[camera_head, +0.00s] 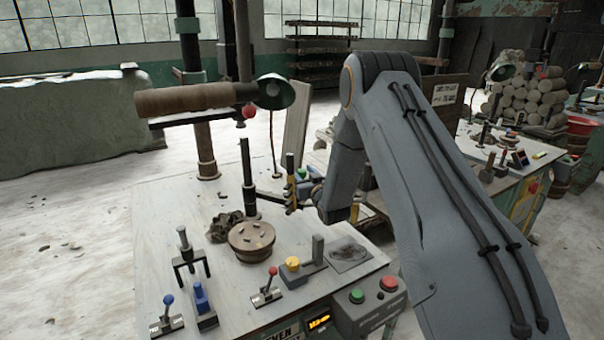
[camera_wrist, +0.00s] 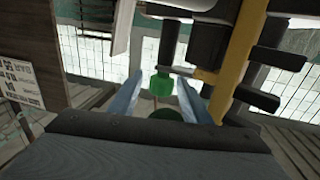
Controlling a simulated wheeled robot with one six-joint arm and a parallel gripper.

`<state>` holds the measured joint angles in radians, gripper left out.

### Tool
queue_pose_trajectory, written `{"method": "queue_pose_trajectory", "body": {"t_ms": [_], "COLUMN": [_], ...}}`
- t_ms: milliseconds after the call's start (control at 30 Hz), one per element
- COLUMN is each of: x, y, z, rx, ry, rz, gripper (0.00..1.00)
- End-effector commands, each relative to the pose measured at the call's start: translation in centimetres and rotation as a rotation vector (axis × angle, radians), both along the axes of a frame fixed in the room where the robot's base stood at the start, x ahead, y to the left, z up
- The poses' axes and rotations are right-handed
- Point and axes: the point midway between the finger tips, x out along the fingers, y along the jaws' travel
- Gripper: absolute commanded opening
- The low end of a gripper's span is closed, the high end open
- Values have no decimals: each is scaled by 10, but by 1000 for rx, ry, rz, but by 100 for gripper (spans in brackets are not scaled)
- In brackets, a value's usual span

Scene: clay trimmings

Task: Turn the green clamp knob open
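The green clamp knob (camera_wrist: 161,84) shows in the wrist view, in line with the gap between the two blue fingers of my gripper (camera_wrist: 157,80). The fingers are apart, one on each side of the knob in the picture. I cannot tell whether either touches it. In the head view the knob is a small green spot (camera_head: 302,173) beside a black and yellow upright bar (camera_head: 291,182). My gripper (camera_head: 308,178) is next to that bar, partly hidden by my own arm.
A dark column (camera_head: 248,178) stands on the pale workbench (camera_head: 155,225), with a brown round plate (camera_head: 251,241) before it. Levers and a yellow knob (camera_head: 292,264) line the bench front. A lamp (camera_head: 275,91) hangs above. Dark bars (camera_wrist: 250,70) crowd the right of the wrist view.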

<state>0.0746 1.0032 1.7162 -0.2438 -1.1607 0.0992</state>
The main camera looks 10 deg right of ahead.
Motion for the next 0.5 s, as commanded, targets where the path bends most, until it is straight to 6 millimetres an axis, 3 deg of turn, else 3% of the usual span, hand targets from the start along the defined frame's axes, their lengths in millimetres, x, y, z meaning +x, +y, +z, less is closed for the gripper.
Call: {"method": "queue_pose_trajectory", "body": {"t_ms": [500], "x": [0], "y": [-2], "z": [0], "rx": [-1], "ry": [1], "rz": [84], "gripper": [44]}}
